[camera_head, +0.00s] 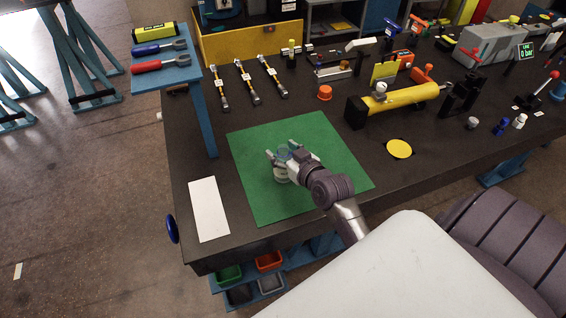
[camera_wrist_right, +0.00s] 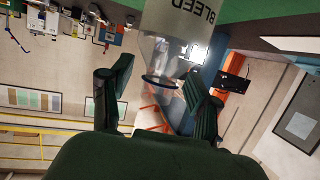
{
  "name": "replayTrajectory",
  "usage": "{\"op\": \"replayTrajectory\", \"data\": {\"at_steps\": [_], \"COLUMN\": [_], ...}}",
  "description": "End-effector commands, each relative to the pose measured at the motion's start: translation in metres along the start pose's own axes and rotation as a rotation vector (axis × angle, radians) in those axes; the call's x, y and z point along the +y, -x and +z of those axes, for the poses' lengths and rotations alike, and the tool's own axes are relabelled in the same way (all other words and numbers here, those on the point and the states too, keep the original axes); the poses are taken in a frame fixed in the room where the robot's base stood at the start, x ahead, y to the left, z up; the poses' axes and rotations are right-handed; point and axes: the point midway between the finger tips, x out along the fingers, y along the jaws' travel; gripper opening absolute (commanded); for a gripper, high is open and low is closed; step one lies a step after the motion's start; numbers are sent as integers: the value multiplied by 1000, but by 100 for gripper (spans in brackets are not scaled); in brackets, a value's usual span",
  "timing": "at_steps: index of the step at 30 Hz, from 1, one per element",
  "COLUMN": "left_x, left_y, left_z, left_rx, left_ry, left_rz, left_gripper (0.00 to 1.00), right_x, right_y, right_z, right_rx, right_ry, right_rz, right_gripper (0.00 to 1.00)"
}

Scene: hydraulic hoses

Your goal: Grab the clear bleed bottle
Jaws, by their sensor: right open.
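The clear bleed bottle (camera_head: 281,176) stands on the green mat (camera_head: 250,190) in the head view, partly hidden by my gripper. In the right wrist view the bottle (camera_wrist_right: 178,38) is see-through, carries the word BLEED, and reaches between the fingers from the top. My right gripper (camera_head: 281,153) is at the bottle with its fingers apart, one on each side. The fingers (camera_wrist_right: 157,82) also show open in the right wrist view, with a gap beside the bottle. Whether either finger touches it, I cannot tell. My left gripper is not in view.
A white sheet (camera_head: 209,208) lies left of the mat. Several hoses (camera_head: 247,82) lie behind it, with an orange cap (camera_head: 324,92) nearby. A yellow cylinder (camera_head: 401,99) and a yellow disc (camera_head: 399,149) are to the right. A blue post (camera_head: 204,120) rises at the table's left side.

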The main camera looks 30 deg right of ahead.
Motion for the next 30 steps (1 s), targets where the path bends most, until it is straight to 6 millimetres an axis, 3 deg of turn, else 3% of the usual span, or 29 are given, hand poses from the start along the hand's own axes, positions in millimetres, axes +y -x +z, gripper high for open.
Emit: {"op": "replayTrajectory", "data": {"at_steps": [7,18,30], "left_x": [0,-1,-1], "left_y": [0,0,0], "left_z": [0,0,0], "left_rx": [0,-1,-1], "left_ry": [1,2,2], "left_rz": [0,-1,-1], "left_gripper": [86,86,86], "right_x": [0,0,0], "right_y": [-2,-1,-1], "right_z": [0,1,2], "right_rx": [0,-1,-4], "right_ry": [0,0,0], "right_rz": [0,0,0], "right_gripper": [60,0,0]}}
